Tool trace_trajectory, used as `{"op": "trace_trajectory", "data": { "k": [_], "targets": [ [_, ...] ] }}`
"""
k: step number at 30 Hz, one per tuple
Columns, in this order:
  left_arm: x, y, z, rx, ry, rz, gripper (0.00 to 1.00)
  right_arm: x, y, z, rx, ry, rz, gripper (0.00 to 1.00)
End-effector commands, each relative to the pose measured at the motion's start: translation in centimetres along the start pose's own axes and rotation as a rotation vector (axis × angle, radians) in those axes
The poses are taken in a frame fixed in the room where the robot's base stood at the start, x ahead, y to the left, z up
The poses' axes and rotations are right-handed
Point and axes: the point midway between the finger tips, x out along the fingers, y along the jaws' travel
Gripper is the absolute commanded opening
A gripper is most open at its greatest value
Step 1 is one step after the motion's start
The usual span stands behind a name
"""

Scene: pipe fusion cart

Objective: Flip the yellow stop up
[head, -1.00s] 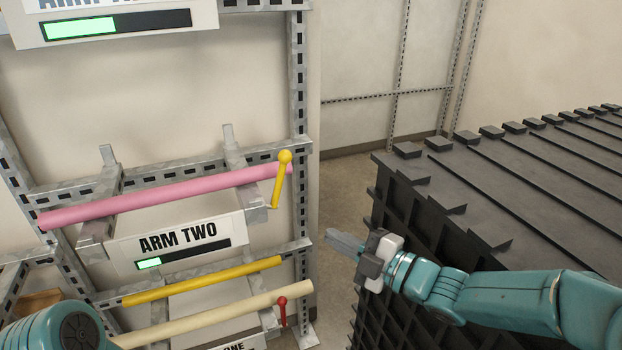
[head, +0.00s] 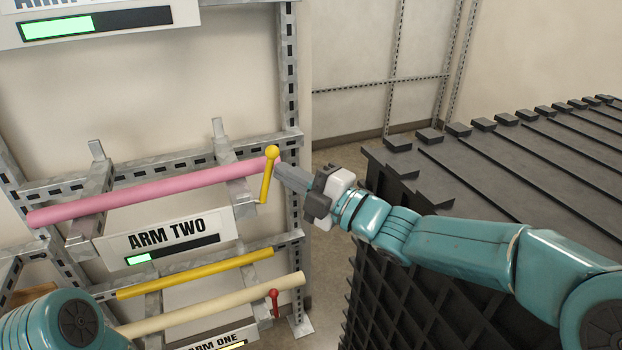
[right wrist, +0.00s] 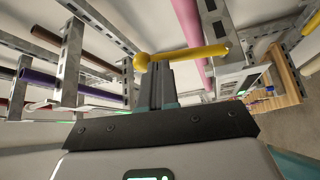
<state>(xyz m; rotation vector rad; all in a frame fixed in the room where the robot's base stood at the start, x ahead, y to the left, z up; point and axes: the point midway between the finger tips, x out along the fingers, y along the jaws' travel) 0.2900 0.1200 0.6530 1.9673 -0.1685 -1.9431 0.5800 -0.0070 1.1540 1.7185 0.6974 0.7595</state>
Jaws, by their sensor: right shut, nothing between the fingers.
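The yellow stop (head: 266,176) is a short bar with a ball at its top, at the right end of the pink pipe (head: 150,192) on the arm two rack. It hangs nearly upright, ball uppermost. My right gripper (head: 277,172) is shut and empty, its fingertips close beside the stop's right side. In the right wrist view the stop (right wrist: 185,53) lies across just beyond the shut fingertips (right wrist: 157,66); I cannot tell whether they touch. My left arm shows at the lower left of the head view, but its gripper is out of sight.
The arm two sign (head: 165,238) hangs under the pink pipe. Below are a yellow pipe (head: 195,273), a cream pipe (head: 215,305) and a red stop (head: 275,302). A large dark ribbed crate (head: 500,180) stands to the right, under my right arm.

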Motion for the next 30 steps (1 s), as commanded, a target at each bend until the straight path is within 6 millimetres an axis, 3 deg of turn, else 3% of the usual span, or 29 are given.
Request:
{"op": "trace_trajectory", "data": {
  "k": [4,14,24,30],
  "targets": [
    [-0.2,0.1,0.0,0.000,0.000,0.000,0.00,0.8,0.0,0.1,0.001,0.000,0.000,0.00],
    [-0.2,0.1,0.0,0.000,0.000,0.000,0.00,0.8,0.0,0.2,-0.002,-0.001,-0.001,0.00],
    [-0.2,0.1,0.0,0.000,0.000,0.000,0.00,2.2,0.5,-1.9,-0.235,0.000,-0.157,0.00],
    [-0.1,0.1,0.0,0.000,0.000,0.000,0.00,2.2,0.3,-1.9,-0.246,-0.002,-0.165,0.00]
  ]
}}
